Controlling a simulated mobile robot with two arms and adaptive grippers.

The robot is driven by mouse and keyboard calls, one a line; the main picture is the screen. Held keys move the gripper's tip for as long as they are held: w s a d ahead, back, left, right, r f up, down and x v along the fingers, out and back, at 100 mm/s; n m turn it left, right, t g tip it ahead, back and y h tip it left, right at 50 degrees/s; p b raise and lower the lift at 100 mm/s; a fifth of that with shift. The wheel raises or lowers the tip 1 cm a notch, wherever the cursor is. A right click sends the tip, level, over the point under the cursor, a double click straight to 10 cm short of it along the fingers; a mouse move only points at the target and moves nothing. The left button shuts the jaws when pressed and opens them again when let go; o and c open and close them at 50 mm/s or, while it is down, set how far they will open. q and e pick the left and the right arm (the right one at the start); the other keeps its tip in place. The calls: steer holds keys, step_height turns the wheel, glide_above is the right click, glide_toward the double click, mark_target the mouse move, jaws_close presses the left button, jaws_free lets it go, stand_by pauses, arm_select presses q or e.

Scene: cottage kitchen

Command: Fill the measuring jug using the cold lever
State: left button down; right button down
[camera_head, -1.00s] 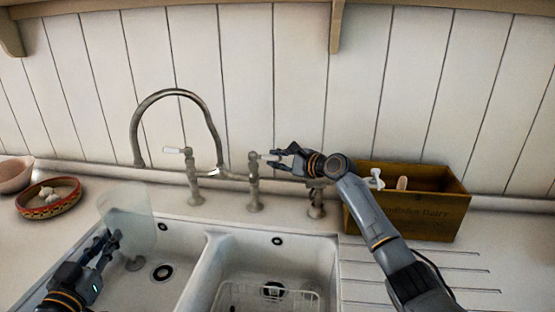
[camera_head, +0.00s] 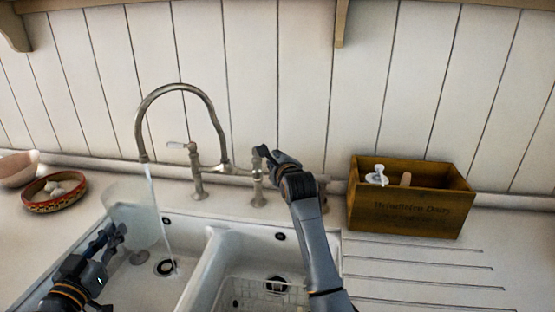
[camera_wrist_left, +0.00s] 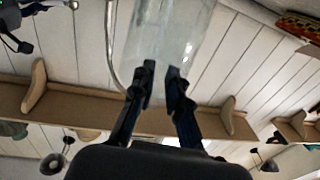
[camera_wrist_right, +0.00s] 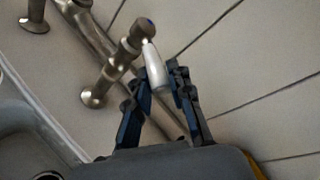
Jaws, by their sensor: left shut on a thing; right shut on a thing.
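The clear measuring jug (camera_wrist_left: 172,35) is between the fingers of my left gripper (camera_wrist_left: 160,82), which is shut on it. In the head view, my left gripper (camera_head: 115,236) is over the left sink basin and the jug shows only faintly. Water (camera_head: 160,220) runs from the curved spout (camera_head: 145,155) down toward the left basin's drain. My right gripper (camera_wrist_right: 160,75) is shut on the white cold lever (camera_wrist_right: 155,66), whose tap has a blue dot. In the head view, my right gripper (camera_head: 266,153) hides this lever.
The other white lever (camera_head: 177,145) stands left of the spout's base. A wooden box (camera_head: 410,212) is on the counter at right. A patterned bowl (camera_head: 50,204) and a pale bowl (camera_head: 15,170) are at left. The right basin holds a wire rack (camera_head: 262,292).

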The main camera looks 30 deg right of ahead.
steer(key=shift+a+r+m+h, duration=0.1)
steer(key=shift+a+m+h, duration=0.25)
steer(key=shift+m+h, duration=0.25)
steer(key=c, duration=1.2)
jaws_free()
steer(key=shift+v, duration=3.75)
steer(key=shift+o, duration=0.2)
